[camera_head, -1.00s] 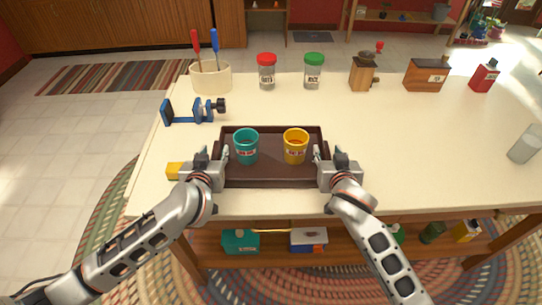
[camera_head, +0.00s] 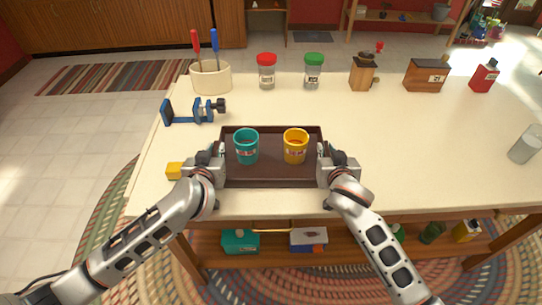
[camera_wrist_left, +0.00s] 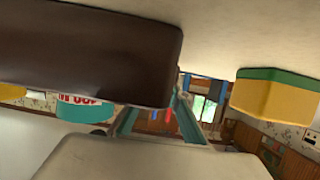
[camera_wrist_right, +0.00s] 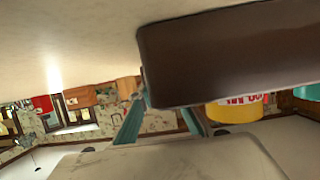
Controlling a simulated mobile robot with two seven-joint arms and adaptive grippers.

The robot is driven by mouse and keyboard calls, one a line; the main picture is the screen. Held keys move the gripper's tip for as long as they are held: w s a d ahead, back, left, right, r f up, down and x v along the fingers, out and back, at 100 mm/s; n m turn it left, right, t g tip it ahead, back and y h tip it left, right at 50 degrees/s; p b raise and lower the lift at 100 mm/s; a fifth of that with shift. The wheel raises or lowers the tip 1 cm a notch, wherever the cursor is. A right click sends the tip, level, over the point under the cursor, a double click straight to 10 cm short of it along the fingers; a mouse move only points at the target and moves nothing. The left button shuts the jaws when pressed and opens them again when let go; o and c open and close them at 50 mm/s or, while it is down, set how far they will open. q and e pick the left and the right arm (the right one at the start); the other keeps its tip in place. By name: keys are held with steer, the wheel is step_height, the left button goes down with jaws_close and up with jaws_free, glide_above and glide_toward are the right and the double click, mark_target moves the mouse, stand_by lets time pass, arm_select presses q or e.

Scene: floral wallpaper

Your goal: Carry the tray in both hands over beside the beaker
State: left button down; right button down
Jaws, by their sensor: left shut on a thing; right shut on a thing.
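The dark brown tray (camera_head: 272,178) lies on the cream table in front of me. A teal cup (camera_head: 246,147) and a yellow cup (camera_head: 295,147) stand upright in it. My left gripper (camera_head: 219,162) is shut on the tray's left edge. My right gripper (camera_head: 324,162) is shut on its right edge. The tray also shows close up in the left wrist view (camera_wrist_left: 90,45) and the right wrist view (camera_wrist_right: 230,55). The fingertips are partly hidden by the tray rim. The beaker (camera_head: 525,144), clear glass, stands at the table's right.
The table between tray and beaker is clear.

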arm_select(q)
steer(key=shift+r, duration=0.15)
arm_select(e)
steer(key=shift+r, duration=0.15)
